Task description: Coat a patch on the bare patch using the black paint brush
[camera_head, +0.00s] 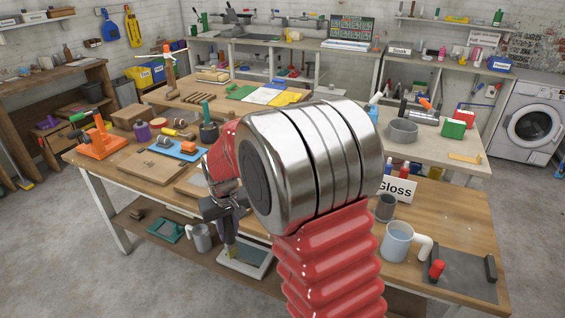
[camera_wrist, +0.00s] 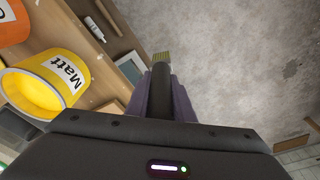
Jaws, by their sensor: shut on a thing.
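My gripper (camera_head: 224,207) is shut on the black paint brush and holds it with its bristles pointing down at the front edge of the workbench. In the wrist view, the brush's black handle (camera_wrist: 161,88) sits between my gripper's fingers (camera_wrist: 160,98), and its pale bristles (camera_wrist: 161,57) show beyond them. In the head view, the bristles (camera_head: 230,252) overlap a pale-framed panel (camera_head: 256,268) near the lower shelf. The panel also shows left of the brush in the wrist view (camera_wrist: 131,70). I cannot tell whether it bears the bare patch, or whether the bristles touch it.
A yellow tin marked Matt (camera_wrist: 36,88) and an orange tin (camera_wrist: 12,22) stand left in the wrist view. A Gloss sign (camera_head: 398,190), a grey mug (camera_head: 398,240) and a dark tray (camera_head: 462,277) are right of my arm. Floor in front is clear.

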